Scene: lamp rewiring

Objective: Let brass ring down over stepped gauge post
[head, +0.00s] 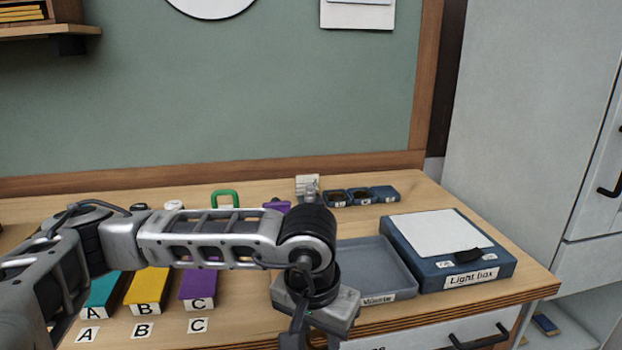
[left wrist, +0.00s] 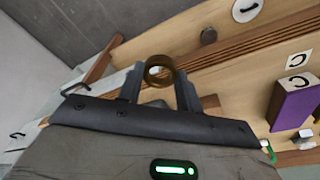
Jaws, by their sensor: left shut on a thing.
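A brass ring (left wrist: 160,70) is held between the two fingers of my left gripper (left wrist: 158,84) in the left wrist view, its open hole showing. I cannot clearly make out the stepped gauge post. A small grey upright piece (head: 311,189) stands at the back of the table, too small to identify. My right gripper is not in view.
A grey tray (head: 372,250) and a light box (head: 445,240) lie to the right of my left wrist. Teal (head: 101,290), yellow (head: 147,288) and purple (head: 199,285) blocks stand at the left, partly behind my arm. Small dark blue bins (head: 383,193) line the back.

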